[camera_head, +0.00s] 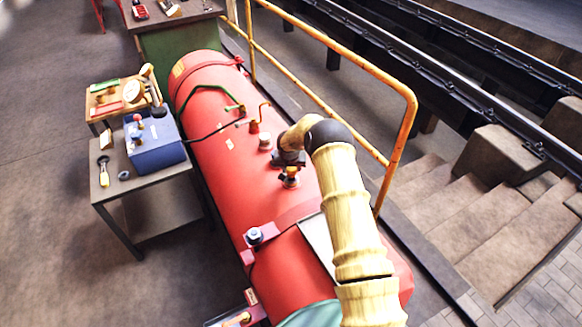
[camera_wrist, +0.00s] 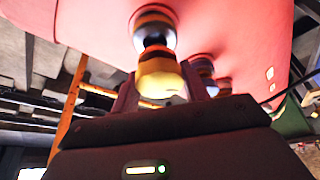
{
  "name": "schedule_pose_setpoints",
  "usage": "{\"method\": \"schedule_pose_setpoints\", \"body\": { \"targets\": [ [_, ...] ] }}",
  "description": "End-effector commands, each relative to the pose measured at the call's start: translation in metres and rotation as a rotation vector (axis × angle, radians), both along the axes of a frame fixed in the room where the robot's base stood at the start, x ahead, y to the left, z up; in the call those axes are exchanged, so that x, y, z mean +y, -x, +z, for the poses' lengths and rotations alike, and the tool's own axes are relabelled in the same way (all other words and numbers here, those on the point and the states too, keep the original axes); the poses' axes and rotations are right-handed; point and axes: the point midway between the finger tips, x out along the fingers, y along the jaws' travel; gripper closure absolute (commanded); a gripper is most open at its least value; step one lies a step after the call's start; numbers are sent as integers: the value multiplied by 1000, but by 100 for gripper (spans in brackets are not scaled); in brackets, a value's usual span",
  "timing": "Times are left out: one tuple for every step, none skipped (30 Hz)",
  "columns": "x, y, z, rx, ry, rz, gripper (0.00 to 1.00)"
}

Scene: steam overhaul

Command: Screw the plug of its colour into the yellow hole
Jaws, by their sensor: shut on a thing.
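My gripper (camera_head: 289,163) is at the end of my tan arm, low over the top of the red boiler (camera_head: 225,130). It is shut on a yellow plug (camera_wrist: 162,78), whose yellow body shows between the fingers in the wrist view. The plug's dark shank points at a fitting with an orange-yellow band (camera_wrist: 154,22) on the boiler. The shank meets this fitting or is partly inside it; I cannot tell how deep. The same fitting shows in the head view (camera_head: 291,182) just below the gripper. The hole itself is hidden.
Another fitting (camera_head: 265,142) stands just beyond on the boiler. Thin green pipework (camera_head: 205,90) lies farther off. A yellow handrail (camera_head: 408,120) runs along the right side. A blue box (camera_head: 155,140) stands on the left table (camera_head: 150,182). Stairs (camera_head: 470,215) are at the right.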

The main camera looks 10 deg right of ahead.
Motion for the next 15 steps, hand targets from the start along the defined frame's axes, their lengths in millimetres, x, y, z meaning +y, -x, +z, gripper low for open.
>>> {"method": "schedule_pose_setpoints", "body": {
  "targets": [
    [0, 0, 1, -1, 0, 0, 82],
    [0, 0, 0, -1, 0, 0, 82],
    [0, 0, 0, -1, 0, 0, 82],
    [-1, 0, 0, -1, 0, -1, 82],
    [-1, 0, -1, -1, 1, -1, 82],
    [-2, 0, -1, -1, 0, -2, 82],
    [-2, 1, -2, 0, 0, -2, 82],
    [-2, 1, -2, 0, 0, -3, 82],
    [-2, 1, -3, 0, 0, -2, 82],
    [-2, 1, -3, -1, 1, -1, 82],
    [-1, 1, -3, -1, 1, 0, 82],
    [0, 1, -3, -1, 1, 1, 82],
    [1, 1, -2, -1, 1, 2, 82],
    [2, 1, -2, -1, 1, 3, 82],
    [2, 1, -2, -1, 1, 4, 82]
  ]
}}
